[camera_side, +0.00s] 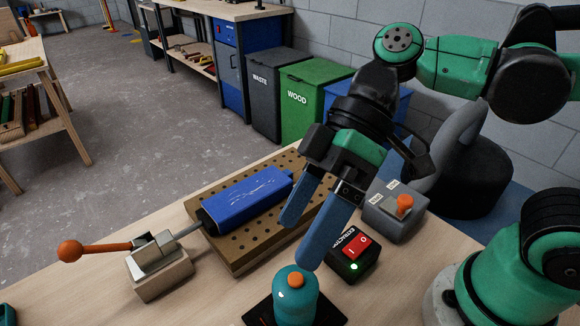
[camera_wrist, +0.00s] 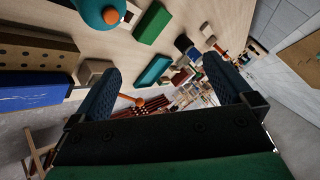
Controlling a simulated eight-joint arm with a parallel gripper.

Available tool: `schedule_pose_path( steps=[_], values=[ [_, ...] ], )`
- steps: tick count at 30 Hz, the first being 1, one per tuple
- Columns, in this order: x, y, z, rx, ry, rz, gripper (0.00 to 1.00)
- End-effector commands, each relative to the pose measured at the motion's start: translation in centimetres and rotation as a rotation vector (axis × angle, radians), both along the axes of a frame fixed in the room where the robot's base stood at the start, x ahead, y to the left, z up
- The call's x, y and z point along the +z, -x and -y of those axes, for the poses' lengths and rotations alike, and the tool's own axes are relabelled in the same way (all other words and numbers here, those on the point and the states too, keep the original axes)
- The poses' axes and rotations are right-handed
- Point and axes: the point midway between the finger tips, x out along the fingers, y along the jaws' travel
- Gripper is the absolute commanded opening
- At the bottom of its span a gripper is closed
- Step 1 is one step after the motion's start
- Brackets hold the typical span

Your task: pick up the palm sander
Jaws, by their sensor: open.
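The palm sander (camera_side: 295,302) has a rounded teal body with an orange button on top and a dark base. It stands upright on the wooden bench at the bottom of the side view. In the wrist view it shows at the top edge (camera_wrist: 92,9), partly cut off. My gripper (camera_side: 300,240) is open, with two blue fingers apart and nothing between them. In the side view its fingertips are just above the sander in the picture, and I see no contact. In the wrist view the gripper (camera_wrist: 161,68) has the sander up and left of the gap between its fingers.
A blue batten (camera_side: 246,196) lies on a perforated board (camera_side: 240,256), beside a clamp (camera_side: 152,256) with an orange handle. A red-topped extractor switch box (camera_side: 352,256) and a grey box with an orange knob (camera_side: 394,212) stand near my fingers. A green block (camera_wrist: 152,23) lies on the bench.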

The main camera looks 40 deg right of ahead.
Motion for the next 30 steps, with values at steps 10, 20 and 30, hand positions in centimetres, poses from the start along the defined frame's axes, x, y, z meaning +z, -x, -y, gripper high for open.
schedule_pose_path(
  steps=[10,20,30],
  values=[
    [-3.8,0.8,-0.5,-0.354,0.379,-0.355,1.0],
    [-7.1,0.3,-0.9,-1.081,0.709,-0.475,1.0],
    [-8.6,-0.1,-1.0,-1.277,0.719,-0.466,1.0]
  ],
)
